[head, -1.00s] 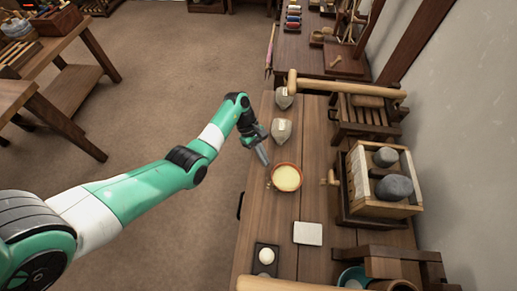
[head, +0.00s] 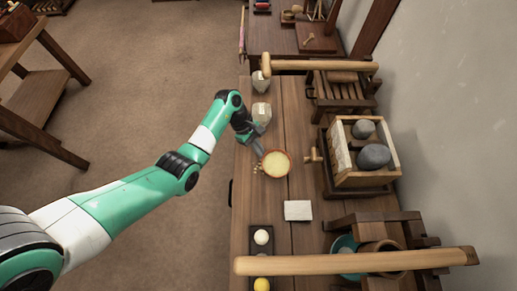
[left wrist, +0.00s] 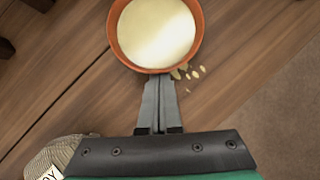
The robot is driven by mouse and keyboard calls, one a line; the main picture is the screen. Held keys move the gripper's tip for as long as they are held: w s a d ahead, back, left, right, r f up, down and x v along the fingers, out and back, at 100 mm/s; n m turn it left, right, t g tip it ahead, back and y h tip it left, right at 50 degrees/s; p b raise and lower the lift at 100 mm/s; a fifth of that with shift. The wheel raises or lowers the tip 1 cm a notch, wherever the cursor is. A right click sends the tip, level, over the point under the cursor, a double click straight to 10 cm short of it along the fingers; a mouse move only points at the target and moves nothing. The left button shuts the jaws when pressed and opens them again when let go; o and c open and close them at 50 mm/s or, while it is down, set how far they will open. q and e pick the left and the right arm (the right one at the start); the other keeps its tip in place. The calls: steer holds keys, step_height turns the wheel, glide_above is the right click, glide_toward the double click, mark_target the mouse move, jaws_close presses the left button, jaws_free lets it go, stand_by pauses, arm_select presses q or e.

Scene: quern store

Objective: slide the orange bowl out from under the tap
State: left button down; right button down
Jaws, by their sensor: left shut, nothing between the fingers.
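The orange bowl (head: 289,164), filled with something pale yellow, stands upright on the wooden bench. It also shows in the left wrist view (left wrist: 113,47). The wooden tap (head: 313,156) sticks out from a box to the bowl's right. A strip of bare bench shows between bowl and tap in the head view. My left gripper (head: 261,154) is shut and empty, with its fingertips at the bowl's upper-left rim. In the left wrist view the fingertips (left wrist: 159,80) are right at the near rim; I cannot tell if they touch. My right gripper is not in view.
Small pale crumbs (left wrist: 195,73) lie beside the bowl. Two grey sacks (head: 261,112) stand behind it. The box with stones (head: 352,177) stands to the right.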

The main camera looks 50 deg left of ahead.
arm_select(q)
steer(key=shift+a, duration=0.15)
